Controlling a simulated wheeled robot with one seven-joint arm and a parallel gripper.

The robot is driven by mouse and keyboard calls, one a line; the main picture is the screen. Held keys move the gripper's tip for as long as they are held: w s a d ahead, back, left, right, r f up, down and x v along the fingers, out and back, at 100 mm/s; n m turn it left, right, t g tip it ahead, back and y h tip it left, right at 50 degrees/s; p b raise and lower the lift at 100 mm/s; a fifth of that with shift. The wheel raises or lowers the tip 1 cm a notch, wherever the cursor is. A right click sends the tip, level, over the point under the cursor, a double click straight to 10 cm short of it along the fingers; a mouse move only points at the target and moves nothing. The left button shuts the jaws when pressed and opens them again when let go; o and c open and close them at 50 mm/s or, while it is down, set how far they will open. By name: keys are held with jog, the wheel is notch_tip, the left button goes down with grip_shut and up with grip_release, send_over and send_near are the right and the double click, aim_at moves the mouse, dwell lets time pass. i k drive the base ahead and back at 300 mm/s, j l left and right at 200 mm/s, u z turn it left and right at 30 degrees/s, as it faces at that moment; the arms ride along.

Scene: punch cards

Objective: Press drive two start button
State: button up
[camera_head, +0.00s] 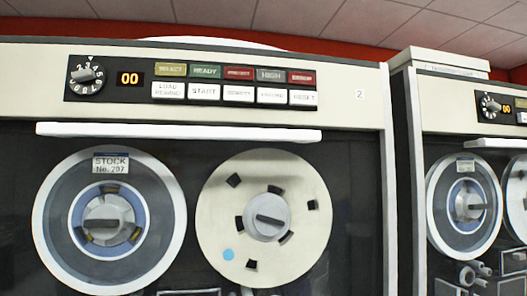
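The tape drive (355,105) labelled "2" fills the left and middle of the head view. Its dark control panel (135,92) runs along the top. The white START button (205,92) is in the lower row of that panel, between the LOAD REWIND button (169,90) and a white button (239,94) whose label is hard to read. A green READY indicator (205,71) is directly above START. Nothing covers the START button. My gripper is not in view.
A white bar (180,132) sticks out below the panel. Below it are the left reel (170,190), labelled STOCK No. 207, and a cream reel (225,195). Another drive (450,110) stands at right, cut off by the picture edge. A RESET button (302,98) ends the lower row.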

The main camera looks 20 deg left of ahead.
aim_at(202, 92)
jog(key=u, duration=1.6)
